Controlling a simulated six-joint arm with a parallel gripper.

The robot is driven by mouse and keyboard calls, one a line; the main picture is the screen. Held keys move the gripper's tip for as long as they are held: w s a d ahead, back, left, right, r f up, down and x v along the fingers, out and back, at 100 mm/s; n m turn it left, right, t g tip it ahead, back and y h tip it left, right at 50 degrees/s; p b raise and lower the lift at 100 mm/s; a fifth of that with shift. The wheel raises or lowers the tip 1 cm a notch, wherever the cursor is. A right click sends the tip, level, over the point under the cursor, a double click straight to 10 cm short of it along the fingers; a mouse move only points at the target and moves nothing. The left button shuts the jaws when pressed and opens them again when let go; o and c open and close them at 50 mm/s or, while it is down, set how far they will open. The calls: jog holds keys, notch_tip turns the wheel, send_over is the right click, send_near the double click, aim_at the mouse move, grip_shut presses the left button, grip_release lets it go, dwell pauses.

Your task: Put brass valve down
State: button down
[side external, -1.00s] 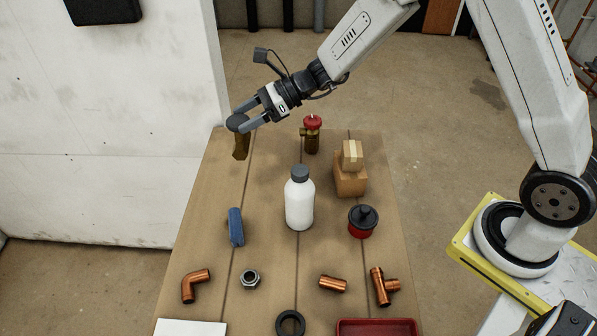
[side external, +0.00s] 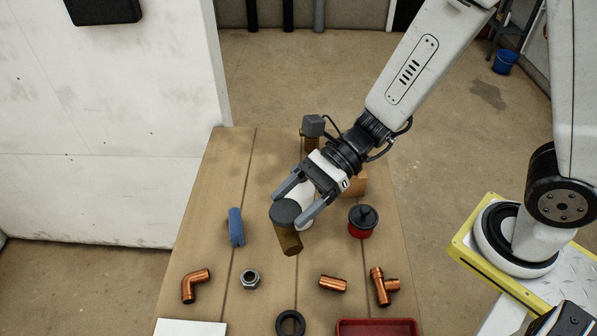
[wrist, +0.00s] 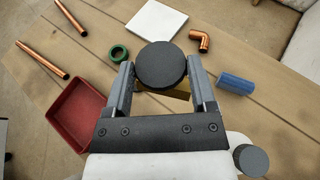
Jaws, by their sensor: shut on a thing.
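My gripper (side external: 288,205) is shut on the brass valve (side external: 289,239), which has a round dark grey cap. The valve is held above the table, slightly tilted, in front of the white bottle (side external: 306,198). In the wrist view the cap sits between the two fingers of my gripper (wrist: 162,75) and hides most of the brass body (wrist: 180,95).
A white plate (side external: 190,328) lies at the front left, a red tray (side external: 376,328) at the front right, a dark ring (side external: 290,323) between them. A copper elbow (side external: 195,286), nut (side external: 250,280), coupling (side external: 333,284) and tee (side external: 383,287) lie nearby. The back left of the table is clear.

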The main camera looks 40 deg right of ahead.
jog(key=shift+s+a+r, duration=0.1)
jog(key=shift+s, duration=0.5)
jog(key=shift+f, duration=0.3)
notch_tip(320, 180, down, 6)
jog(key=shift+f, duration=0.15)
jog(key=shift+f, duration=1.95)
jog(key=shift+f, duration=0.15)
jog(key=shift+f, duration=1.85)
jog(key=shift+f, duration=0.15)
